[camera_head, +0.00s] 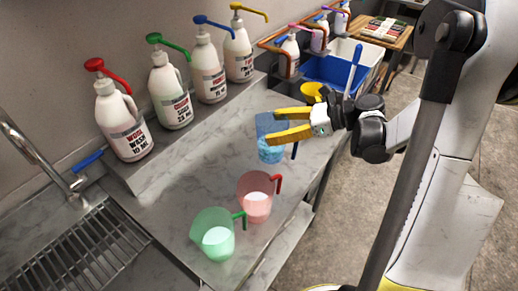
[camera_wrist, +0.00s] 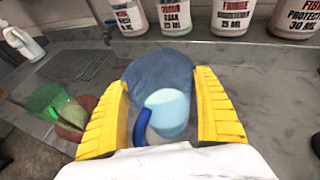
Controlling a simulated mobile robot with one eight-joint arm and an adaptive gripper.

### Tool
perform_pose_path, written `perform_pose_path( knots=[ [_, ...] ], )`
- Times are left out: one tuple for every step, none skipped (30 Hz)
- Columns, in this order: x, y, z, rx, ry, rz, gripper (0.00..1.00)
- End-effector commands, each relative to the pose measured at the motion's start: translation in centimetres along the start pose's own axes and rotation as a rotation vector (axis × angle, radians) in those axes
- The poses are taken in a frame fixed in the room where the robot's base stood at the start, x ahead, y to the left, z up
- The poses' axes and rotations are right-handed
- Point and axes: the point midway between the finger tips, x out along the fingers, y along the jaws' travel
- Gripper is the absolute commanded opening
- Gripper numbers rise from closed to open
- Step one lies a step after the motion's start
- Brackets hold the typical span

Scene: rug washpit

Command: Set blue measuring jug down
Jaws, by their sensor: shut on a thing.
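The blue measuring jug (camera_head: 270,150) is translucent, with a dark blue handle and some pale liquid inside. My gripper (camera_head: 288,124) has its yellow fingers shut around the jug, at the right part of the grey counter (camera_head: 170,195). In the wrist view the jug (camera_wrist: 160,75) sits between the two yellow fingers (camera_wrist: 160,110), with its handle toward me. The jug looks upright. I cannot tell whether its base touches the counter.
A red jug (camera_head: 256,196) and a green jug (camera_head: 214,236) stand nearer the front on the counter. Several white pump bottles (camera_head: 171,92) line the raised back ledge. A yellow jug (camera_head: 312,92) is behind my gripper. A sink rack (camera_head: 75,262) lies left.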

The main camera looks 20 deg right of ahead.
Motion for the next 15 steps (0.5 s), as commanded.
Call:
perform_pose_path(
  knots=[
    [1.5, 0.1, -0.4, -0.001, -0.001, 0.004, 0.37],
    [2.2, 0.1, -0.5, -0.001, -0.001, 0.004, 0.37],
    [3.1, 0.2, -0.6, -0.001, -0.001, 0.003, 0.37],
    [3.6, 0.2, -0.7, -0.001, -0.001, 0.003, 0.37],
    [4.1, 0.2, -0.7, -0.001, -0.001, 0.002, 0.37],
    [4.5, 0.2, -0.8, 0.000, -0.001, 0.001, 0.37],
    [4.8, 0.2, -0.8, 0.000, -0.001, 0.001, 0.37],
    [5.0, 0.2, -0.8, 0.001, -0.001, 0.001, 0.37],
    [5.2, 0.2, -0.8, 0.001, -0.001, 0.000, 0.37],
    [5.3, 0.2, -0.9, 0.001, -0.001, -0.001, 0.37],
    [5.4, 0.2, -1.0, 0.001, -0.001, -0.001, 0.37],
    [5.6, 0.2, -1.4, 0.001, -0.001, -0.001, 0.37],
    [5.7, 0.2, -1.7, 0.001, -0.001, -0.001, 0.37],
    [5.9, 0.2, -2.1, 0.001, -0.001, -0.002, 0.37],
    [6.1, 0.2, -2.8, 0.001, -0.001, -0.002, 0.37]
  ],
)
